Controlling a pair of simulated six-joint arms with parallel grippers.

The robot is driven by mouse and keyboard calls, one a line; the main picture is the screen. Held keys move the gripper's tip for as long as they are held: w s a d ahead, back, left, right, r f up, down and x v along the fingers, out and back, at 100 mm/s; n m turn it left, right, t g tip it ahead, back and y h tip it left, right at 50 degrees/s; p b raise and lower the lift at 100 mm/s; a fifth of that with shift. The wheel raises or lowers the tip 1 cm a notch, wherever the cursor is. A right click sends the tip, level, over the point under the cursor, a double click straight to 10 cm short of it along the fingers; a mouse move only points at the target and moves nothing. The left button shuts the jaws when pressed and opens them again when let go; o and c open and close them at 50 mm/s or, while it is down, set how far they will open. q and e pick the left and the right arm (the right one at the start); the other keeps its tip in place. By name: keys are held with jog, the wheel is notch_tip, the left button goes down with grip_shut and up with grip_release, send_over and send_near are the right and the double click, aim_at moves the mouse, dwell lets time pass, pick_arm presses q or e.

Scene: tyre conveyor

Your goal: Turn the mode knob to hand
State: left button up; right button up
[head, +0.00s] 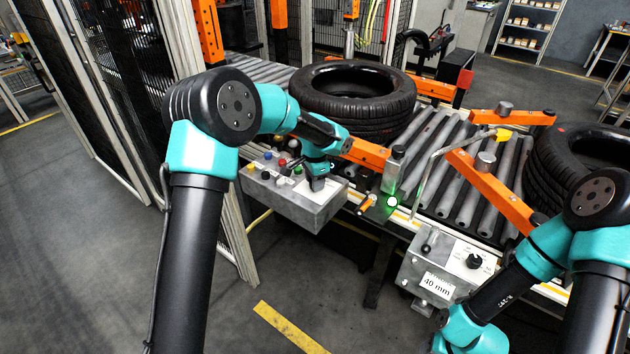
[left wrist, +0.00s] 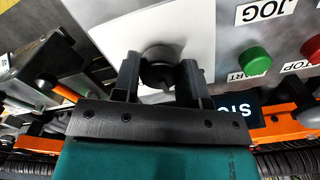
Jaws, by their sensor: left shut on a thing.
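The grey control box (head: 300,208) hangs at the conveyor's near side, with coloured buttons on its sloped top. My left gripper (head: 318,183) reaches down onto the right part of that top and hides the mode knob there in the head view. In the left wrist view the black mode knob (left wrist: 160,66) stands on a white plate (left wrist: 112,22). The fingers of my left gripper (left wrist: 160,78) are on both sides of the knob, shut on it. The knob's pointer and any mode marks cannot be read. My right gripper is out of view; only its arm shows.
A green button (left wrist: 254,60) and a JOG label (left wrist: 265,11) are close to the gripper. A tyre (head: 355,95) lies on the roller conveyor behind the box. A second box with a 40 mm label (head: 437,285) and its own knob (head: 474,261) stands to the right.

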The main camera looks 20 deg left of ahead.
pick_arm(q)
jog(key=shift+m, duration=0.6)
jog(key=o, duration=0.9)
jog(key=shift+r, duration=0.1)
notch_tip(320, 180, up, 17)
jog(key=shift+r, duration=0.1)
dwell(0.3)
